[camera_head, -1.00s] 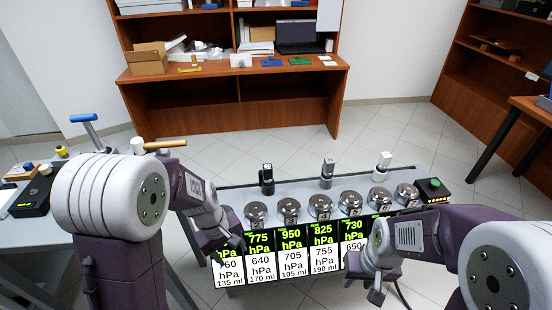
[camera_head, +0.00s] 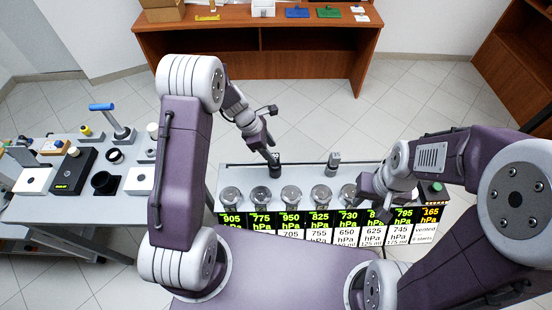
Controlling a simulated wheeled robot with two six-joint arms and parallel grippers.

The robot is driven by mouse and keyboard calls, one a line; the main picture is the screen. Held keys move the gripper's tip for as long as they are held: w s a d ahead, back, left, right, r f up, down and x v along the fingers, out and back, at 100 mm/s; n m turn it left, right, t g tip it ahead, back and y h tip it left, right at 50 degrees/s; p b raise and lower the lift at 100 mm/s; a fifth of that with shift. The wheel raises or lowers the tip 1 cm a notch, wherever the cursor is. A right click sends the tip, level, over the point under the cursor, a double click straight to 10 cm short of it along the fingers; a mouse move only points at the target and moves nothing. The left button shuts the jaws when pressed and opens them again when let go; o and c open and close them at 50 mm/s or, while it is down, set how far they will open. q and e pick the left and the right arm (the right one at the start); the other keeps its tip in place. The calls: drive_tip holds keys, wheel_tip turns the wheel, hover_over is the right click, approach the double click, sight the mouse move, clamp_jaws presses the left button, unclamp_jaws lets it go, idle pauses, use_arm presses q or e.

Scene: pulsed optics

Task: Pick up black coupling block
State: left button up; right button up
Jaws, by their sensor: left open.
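The black coupling block (camera_head: 276,171) stands upright at the back edge of the grey bench (camera_head: 232,176). My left gripper (camera_head: 271,154) reaches down to it from above and is open, its fingertips at the block's top. Whether the fingers are on either side of the block or touching it is too small to tell. My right gripper (camera_head: 372,196) is low over the right part of the bench, in front of the gauges. Its fingers are not clear.
A grey block (camera_head: 333,162) stands right of the black one on the same edge. Several round metal gauges (camera_head: 291,194) and pressure displays (camera_head: 292,220) line the bench front. A side table (camera_head: 40,212) with tools is at left. A wooden desk (camera_head: 300,42) is behind.

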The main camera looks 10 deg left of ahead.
sight(278, 160)
use_arm(q)
drive_tip(key=x, duration=0.3)
drive_tip(key=shift+w+a+f, duration=0.1)
drive_tip(key=shift+w+f, duration=0.05)
drive_tip(key=shift+w, duration=0.1)
drive_tip(key=shift+w+f, duration=0.15)
drive_tip(key=shift+f, duration=0.05)
drive_tip(key=b+x, duration=0.1)
drive_tip(key=x, duration=0.3)
drive_tip(key=shift+s, duration=0.3)
drive_tip(key=shift+w+f, duration=0.15)
drive_tip(key=shift+f, duration=0.2)
drive_tip(key=shift+r, duration=0.1)
clamp_jaws()
use_arm(e)
drive_tip(key=shift+w+f, duration=0.2)
drive_tip(key=shift+f, duration=0.3)
drive_tip(key=shift+w+f, duration=0.15)
drive_tip(key=shift+f, duration=0.35)
